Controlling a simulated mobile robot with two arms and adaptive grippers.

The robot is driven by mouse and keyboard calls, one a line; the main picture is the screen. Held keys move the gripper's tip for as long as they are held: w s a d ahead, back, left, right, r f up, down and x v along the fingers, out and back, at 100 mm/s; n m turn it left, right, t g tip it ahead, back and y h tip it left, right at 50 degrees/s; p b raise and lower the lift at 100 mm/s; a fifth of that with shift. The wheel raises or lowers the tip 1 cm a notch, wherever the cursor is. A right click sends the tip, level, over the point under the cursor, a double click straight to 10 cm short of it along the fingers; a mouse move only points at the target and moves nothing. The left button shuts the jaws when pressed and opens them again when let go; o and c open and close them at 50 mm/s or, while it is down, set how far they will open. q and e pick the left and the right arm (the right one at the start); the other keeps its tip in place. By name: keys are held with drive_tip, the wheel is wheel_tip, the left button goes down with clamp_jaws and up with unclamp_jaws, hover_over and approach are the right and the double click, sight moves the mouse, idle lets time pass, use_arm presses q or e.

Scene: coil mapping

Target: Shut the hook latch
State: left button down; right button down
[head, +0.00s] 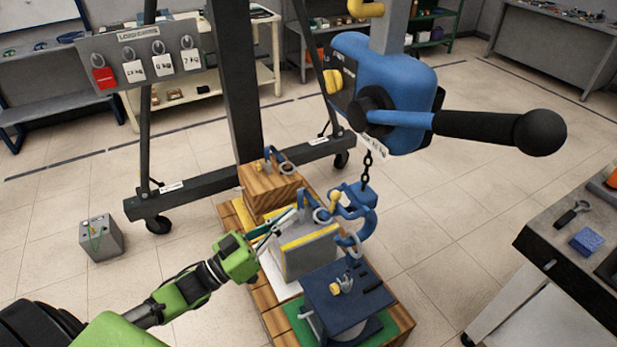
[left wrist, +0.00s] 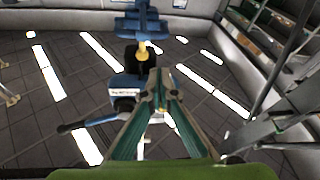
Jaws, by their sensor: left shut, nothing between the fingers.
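The blue hook (head: 366,226) hangs from the chain (head: 367,165) below the blue lever hoist (head: 385,90). A small yellow part (head: 336,201) shows at the hook's left side; it may be the latch, but I cannot tell whether it is open. My left gripper (head: 296,213) comes in from the left, shut and empty, with its tips short of the hook. In the left wrist view the shut fingers (left wrist: 161,88) point up toward the hoist (left wrist: 126,88); the hook cannot be made out there. My right gripper is not in view.
Below the hook, a grey block with a yellow stripe (head: 308,250), a wooden crate (head: 272,190) and a dark blue block (head: 345,300) stand on a pallet (head: 400,318). The hoist's black handle (head: 490,127) sticks out right. A workbench (head: 560,255) stands at right.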

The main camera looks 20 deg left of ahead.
sight(324, 213)
use_arm(q)
drive_tip(key=r, duration=0.2)
drive_tip(key=r+h, duration=0.1)
drive_tip(key=s+r+m+h, duration=0.1)
drive_tip(key=r, duration=0.1)
drive_tip(key=shift+s+d+r, duration=0.1)
drive_tip(key=shift+d+r, duration=0.25)
drive_tip(key=shift+d, duration=0.05)
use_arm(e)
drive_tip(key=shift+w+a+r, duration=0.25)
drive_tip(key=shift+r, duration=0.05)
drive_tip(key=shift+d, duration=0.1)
